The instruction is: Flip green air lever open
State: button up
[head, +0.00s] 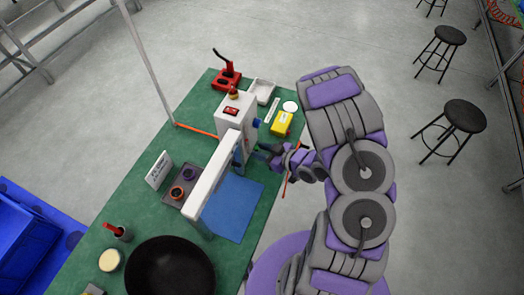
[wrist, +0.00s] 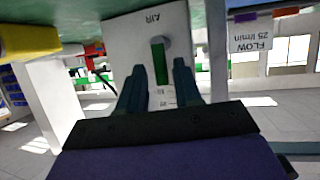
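The green air lever (wrist: 159,62) shows in the wrist view on a white panel (wrist: 120,40) marked "AIR", whose lettering appears upside down. The lever is a bar running up and down the picture, beside a grey round part. My gripper (wrist: 160,75) is open, with one dark finger on each side of the lever's lower end. I see gaps between the fingers and the lever; contact cannot be made out. In the head view my gripper (head: 262,151) is at the right side of the white bench unit (head: 235,112). The lever cannot be made out there.
The green bench (head: 130,210) holds a yellow box (head: 282,123), a red clamp (head: 227,78), a white tray (head: 262,91), a blue mat (head: 232,208) and a black pan (head: 170,268). A white beam (head: 212,175) extends close beside my gripper. A "FLOW" label (wrist: 251,38) is at right.

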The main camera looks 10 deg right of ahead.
jog(key=shift+o, duration=0.5)
jog(key=shift+s+d+r, duration=0.15)
jog(key=shift+s, duration=0.05)
jog(key=p+v, duration=0.7)
jog(key=v, duration=0.9)
jog(key=shift+s+d+r, duration=0.15)
jog(key=shift+d+r, duration=0.05)
jog(key=shift+d, duration=0.15)
